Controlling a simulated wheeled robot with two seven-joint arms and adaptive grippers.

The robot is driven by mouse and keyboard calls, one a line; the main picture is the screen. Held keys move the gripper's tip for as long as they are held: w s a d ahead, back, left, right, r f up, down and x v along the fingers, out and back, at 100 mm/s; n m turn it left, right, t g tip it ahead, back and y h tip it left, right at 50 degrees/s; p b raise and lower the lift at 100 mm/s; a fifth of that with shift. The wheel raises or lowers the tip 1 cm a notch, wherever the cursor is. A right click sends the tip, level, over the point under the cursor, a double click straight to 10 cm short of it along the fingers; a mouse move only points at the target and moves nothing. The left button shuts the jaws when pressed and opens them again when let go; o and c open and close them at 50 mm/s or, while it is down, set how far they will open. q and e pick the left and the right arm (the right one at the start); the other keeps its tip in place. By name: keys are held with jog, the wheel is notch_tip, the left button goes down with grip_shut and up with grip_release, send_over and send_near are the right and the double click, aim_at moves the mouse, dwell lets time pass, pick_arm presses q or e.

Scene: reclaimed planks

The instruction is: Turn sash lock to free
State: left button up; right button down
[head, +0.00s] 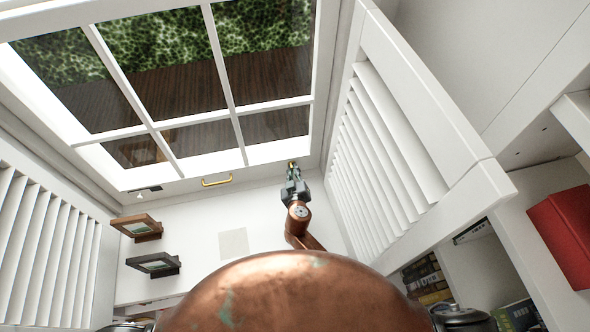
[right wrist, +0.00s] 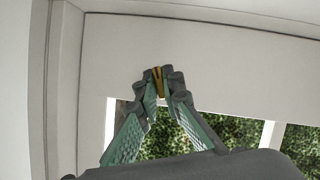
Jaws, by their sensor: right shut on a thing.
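The sash window (head: 160,130) has white bars and stands at the upper left in the head view. A small brass sash lock (head: 292,163) sits at the right end of its bottom rail. My right gripper (head: 292,172) reaches up to it. In the right wrist view, the fingertips of my right gripper (right wrist: 158,80) are shut on the brass lock (right wrist: 157,74), whose body is mostly hidden between them. I cannot tell the lock's turned position. My left gripper is not in view.
A brass pull handle (head: 216,181) is on the sill rail, left of the lock. A louvred shutter (head: 390,150) stands close to the right of my arm. Two small picture frames (head: 140,227) (head: 153,264) are at the left. A red box (head: 565,235) is far right.

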jog(key=shift+d+f, duration=0.1)
jog(key=shift+d, duration=0.05)
jog(key=n+b, duration=0.1)
jog(key=b, duration=0.1)
jog(key=n+h+b, duration=0.1)
jog(key=b, duration=0.1)
jog(key=shift+f+t+h, duration=0.2)
jog(key=shift+t+h, duration=0.1)
jog(key=shift+n+t+h+b, duration=0.3)
jog(key=shift+n+h+b, duration=0.2)
jog(key=shift+n+b, duration=0.6)
pick_arm(q)
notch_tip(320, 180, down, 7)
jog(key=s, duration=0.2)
jog(key=shift+b, duration=0.45)
pick_arm(e)
jog(key=shift+r+n, duration=0.15)
jog(key=shift+n, duration=0.25)
jog(key=c, duration=2.1)
grip_release()
jog(key=shift+a, duration=0.2)
